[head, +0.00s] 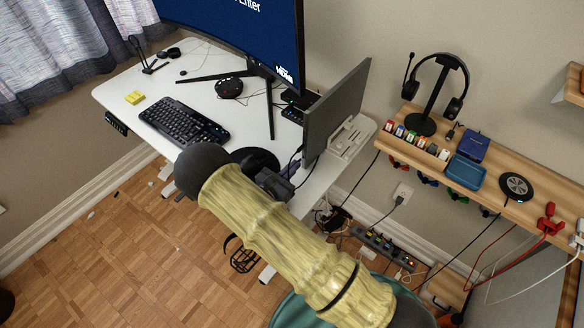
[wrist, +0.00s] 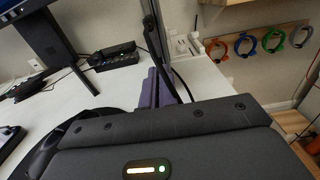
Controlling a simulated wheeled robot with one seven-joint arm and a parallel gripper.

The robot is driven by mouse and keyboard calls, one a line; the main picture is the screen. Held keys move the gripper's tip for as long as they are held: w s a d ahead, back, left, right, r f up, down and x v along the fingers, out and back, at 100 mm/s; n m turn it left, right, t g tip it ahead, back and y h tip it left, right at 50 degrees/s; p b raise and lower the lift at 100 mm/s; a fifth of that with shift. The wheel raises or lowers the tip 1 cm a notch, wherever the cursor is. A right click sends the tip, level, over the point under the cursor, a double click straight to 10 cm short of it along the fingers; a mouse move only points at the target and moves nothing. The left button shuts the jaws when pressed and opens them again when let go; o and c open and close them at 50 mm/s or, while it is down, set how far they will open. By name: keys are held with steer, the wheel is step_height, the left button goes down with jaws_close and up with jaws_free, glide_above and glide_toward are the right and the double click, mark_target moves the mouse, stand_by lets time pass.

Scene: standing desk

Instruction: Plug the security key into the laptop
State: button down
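A thin grey upright panel (head: 338,105), which may be the laptop seen from behind or on edge, stands at the desk's right end. I cannot make out a security key for certain in either view. My gripper (head: 276,184) is the dark part at the end of my yellowish arm, close to the panel's lower left edge. I cannot tell whether anything is held.
A white desk (head: 120,92) carries a keyboard (head: 184,121), a large monitor (head: 235,30), and a black puck (head: 229,88). A wooden shelf (head: 500,168) at right holds a headphone stand (head: 437,95), several small coloured items, and a blue tray (head: 466,172). Cables hang below.

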mark_target(304, 135)
steer(key=shift+x, duration=1.15)
stand_by(0.7)
steer(key=c, duration=1.6)
jaws_free()
steer(key=shift+r, duration=0.15)
step_height(304, 135, up, 10)
steer(key=shift+f, duration=0.15)
